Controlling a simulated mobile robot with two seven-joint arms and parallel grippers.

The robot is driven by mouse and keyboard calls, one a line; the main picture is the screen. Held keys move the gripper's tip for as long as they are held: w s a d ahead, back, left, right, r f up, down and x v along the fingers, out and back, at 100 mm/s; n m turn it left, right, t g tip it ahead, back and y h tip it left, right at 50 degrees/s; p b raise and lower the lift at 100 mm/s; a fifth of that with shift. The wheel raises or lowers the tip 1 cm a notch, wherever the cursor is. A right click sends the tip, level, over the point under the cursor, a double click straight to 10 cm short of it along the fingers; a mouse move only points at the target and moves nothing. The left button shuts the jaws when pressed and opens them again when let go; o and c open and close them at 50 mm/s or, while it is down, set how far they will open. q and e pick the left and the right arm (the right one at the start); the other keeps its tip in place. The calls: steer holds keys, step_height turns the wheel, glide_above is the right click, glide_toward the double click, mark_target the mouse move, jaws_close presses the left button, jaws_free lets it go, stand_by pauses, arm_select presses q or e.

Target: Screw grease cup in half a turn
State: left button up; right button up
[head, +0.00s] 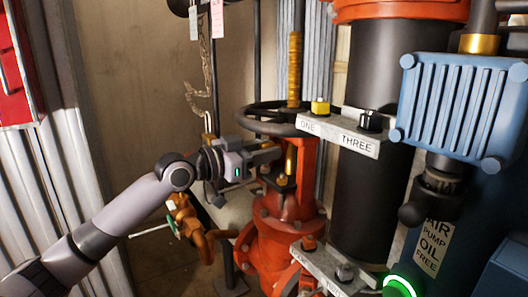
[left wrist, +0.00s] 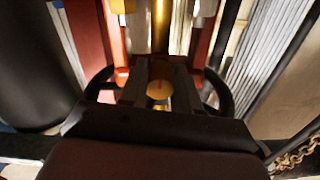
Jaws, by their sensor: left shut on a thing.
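My left gripper (head: 272,154) reaches in from the left at the red valve (head: 285,225), just below its black handwheel (head: 272,120). In the left wrist view the two fingers of this gripper (left wrist: 159,84) are closed on a small round brass cap, the grease cup (left wrist: 158,90). In the head view the fingers largely hide the cup. A brass valve stem (head: 295,70) rises above the handwheel. My right gripper is in neither view.
A black pipe (head: 370,190) with a plate labelled "ONE" and "THREE" (head: 338,135) stands right of the gripper. A blue finned motor (head: 460,105) is at the far right.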

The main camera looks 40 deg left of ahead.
arm_select(q)
steer(key=shift+f, duration=0.1)
steer(key=o, duration=1.1)
steer(key=shift+c, duration=0.2)
steer(key=shift+s+a, duration=0.1)
steer(key=shift+s, duration=0.05)
steer(key=v, duration=0.7)
steer(key=shift+b, duration=0.45)
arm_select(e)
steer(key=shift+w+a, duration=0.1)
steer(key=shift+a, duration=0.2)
